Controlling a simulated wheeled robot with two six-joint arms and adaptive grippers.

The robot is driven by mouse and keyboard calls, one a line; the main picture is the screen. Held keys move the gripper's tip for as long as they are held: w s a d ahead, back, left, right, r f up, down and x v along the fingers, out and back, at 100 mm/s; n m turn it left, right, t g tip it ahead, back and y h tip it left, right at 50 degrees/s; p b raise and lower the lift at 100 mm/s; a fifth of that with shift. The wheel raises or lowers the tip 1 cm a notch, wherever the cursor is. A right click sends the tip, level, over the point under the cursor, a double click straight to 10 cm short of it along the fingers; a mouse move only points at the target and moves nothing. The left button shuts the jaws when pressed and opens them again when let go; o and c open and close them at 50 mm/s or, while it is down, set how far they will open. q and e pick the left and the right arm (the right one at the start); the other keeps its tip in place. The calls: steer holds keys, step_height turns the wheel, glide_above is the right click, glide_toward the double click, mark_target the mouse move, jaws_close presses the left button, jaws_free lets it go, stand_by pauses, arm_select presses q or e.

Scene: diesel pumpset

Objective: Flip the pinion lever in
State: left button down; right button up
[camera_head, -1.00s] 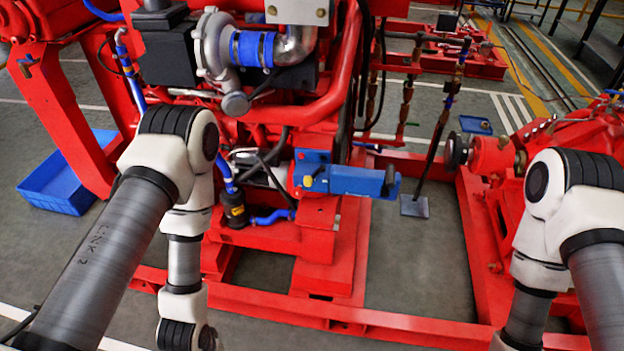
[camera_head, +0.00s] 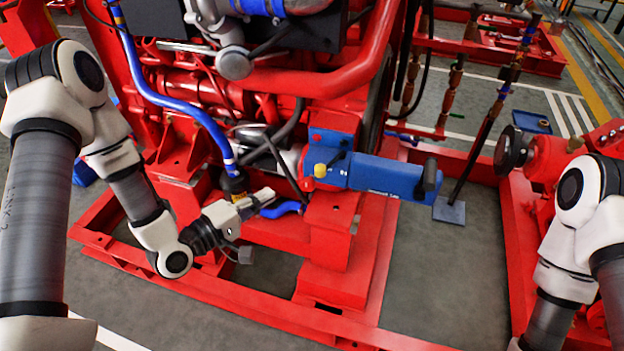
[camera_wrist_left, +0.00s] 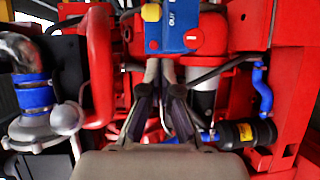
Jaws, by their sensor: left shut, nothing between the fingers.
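A blue housing (camera_head: 378,176) sits on the red engine frame right of centre in the head view. It carries a yellow knob (camera_head: 320,170), a small dark lever near that knob, and a dark upright handle (camera_head: 430,180) at its right end. I cannot tell for sure which is the pinion lever. My left gripper (camera_head: 268,198) is shut and empty, left of and a little below the housing, apart from it. In the left wrist view the blue housing (camera_wrist_left: 172,28), with lettering, lies beyond my left gripper (camera_wrist_left: 164,68). My right gripper is out of view.
A blue hose (camera_head: 165,95) runs down to a black cylinder (camera_head: 233,185) close beside my left gripper. A short blue hose (camera_head: 283,209) lies just beyond its fingers. Red frame rails (camera_head: 270,315) run in front. Open floor (camera_head: 435,285) shows right of the engine.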

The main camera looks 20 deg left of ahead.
arm_select(q)
steer(key=w+a+f+t+b, duration=0.1)
steer(key=w+a, duration=0.1)
steer(key=b, duration=0.2)
glide_toward(331, 163)
steer(key=w+a, duration=0.4)
steer(key=w, duration=0.1)
steer(key=d, duration=0.2)
steer(key=s+d, duration=0.1)
steer(key=shift+d+n+t+y, duration=0.25)
steer(key=shift+n+t+y, duration=0.05)
steer(key=shift+t, duration=0.1)
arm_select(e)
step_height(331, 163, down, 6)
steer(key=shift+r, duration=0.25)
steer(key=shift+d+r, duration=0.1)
